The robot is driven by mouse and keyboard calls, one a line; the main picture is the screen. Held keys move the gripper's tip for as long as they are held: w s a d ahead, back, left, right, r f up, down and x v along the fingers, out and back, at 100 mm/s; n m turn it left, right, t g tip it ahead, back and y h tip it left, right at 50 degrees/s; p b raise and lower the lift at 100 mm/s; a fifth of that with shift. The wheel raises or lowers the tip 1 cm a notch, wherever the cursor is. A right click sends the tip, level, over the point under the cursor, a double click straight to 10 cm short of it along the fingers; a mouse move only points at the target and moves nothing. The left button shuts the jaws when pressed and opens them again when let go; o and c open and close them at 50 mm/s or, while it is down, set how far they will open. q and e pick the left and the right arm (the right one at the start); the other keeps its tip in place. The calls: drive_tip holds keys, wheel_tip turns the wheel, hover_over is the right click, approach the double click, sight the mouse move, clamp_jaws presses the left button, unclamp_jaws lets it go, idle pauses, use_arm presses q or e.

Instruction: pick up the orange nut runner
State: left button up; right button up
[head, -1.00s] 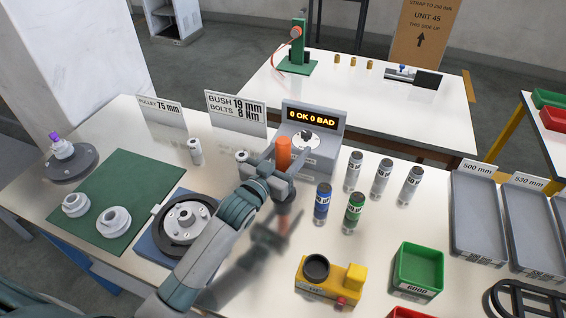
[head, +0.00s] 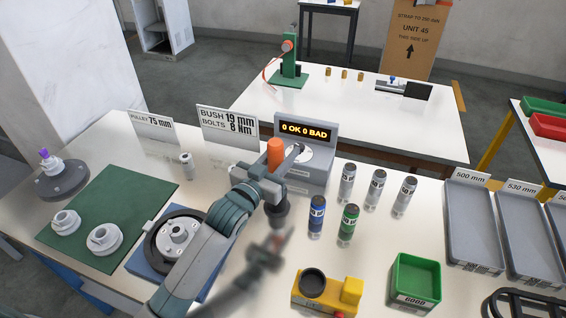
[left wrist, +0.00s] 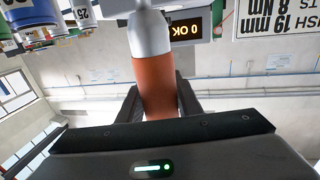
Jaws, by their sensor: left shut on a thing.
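The orange nut runner (head: 275,151) stands upright in my left gripper (head: 279,177), in front of the grey counter display. Its orange grip shows above the fingers, and its dark lower end (head: 277,213) shows below them. The lower end looks clear of the table, with a blurred reflection beneath it. In the left wrist view the nut runner's orange grip (left wrist: 157,87) sits between the two black fingers of my left gripper (left wrist: 158,100), with a pale grey part beyond it. My right gripper is not in view.
The counter display (head: 306,131) reads "0 OK 0 BAD". Blue (head: 316,216) and green (head: 348,222) cans and several grey cans stand to the right. A yellow fixture (head: 327,292) and green bin (head: 415,282) are nearer. A round part on a blue pad (head: 137,262) lies left.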

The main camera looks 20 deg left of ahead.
use_arm(q)
wheel_tip(320, 180, up, 7)
drive_tip(key=shift+f+b, duration=0.15)
drive_tip(key=shift+b, duration=0.3)
idle(0.4)
